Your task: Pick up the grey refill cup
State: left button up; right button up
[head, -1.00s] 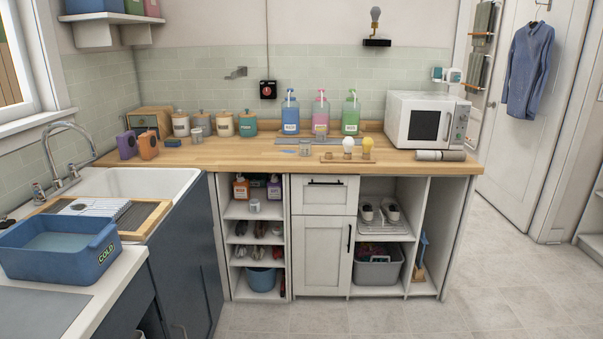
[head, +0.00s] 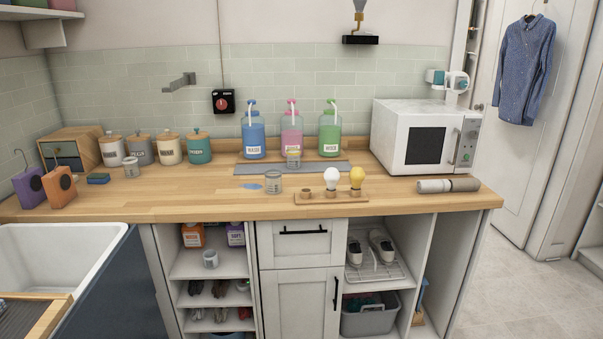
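Several small greyish cups are in the head view, and I cannot tell for sure which is the refill cup. A grey, ribbed-looking cup (head: 274,182) stands upright on the wooden counter beside a small blue puddle (head: 250,186). A similar cup (head: 131,166) stands in front of the canisters. Another (head: 293,158) stands in front of the pink pump bottle (head: 291,131) on a grey strip. A plain light-grey cup (head: 210,259) stands on the upper open shelf under the counter. Neither of my grippers is in view.
Blue (head: 254,135) and green (head: 329,133) pump bottles stand at the back. A bulb holder (head: 331,197), a grey roll (head: 447,185) and a microwave (head: 415,137) are to the right. The sink (head: 60,255) is at lower left. The counter's front strip is mostly clear.

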aim_at(273, 177)
jog(key=i+j+z, duration=0.25)
jog(key=i+z, duration=0.15)
jog(key=i, duration=0.15)
jog(key=i+j+z, duration=0.45)
jog(key=i+l, duration=0.05)
jog(key=i, duration=0.05)
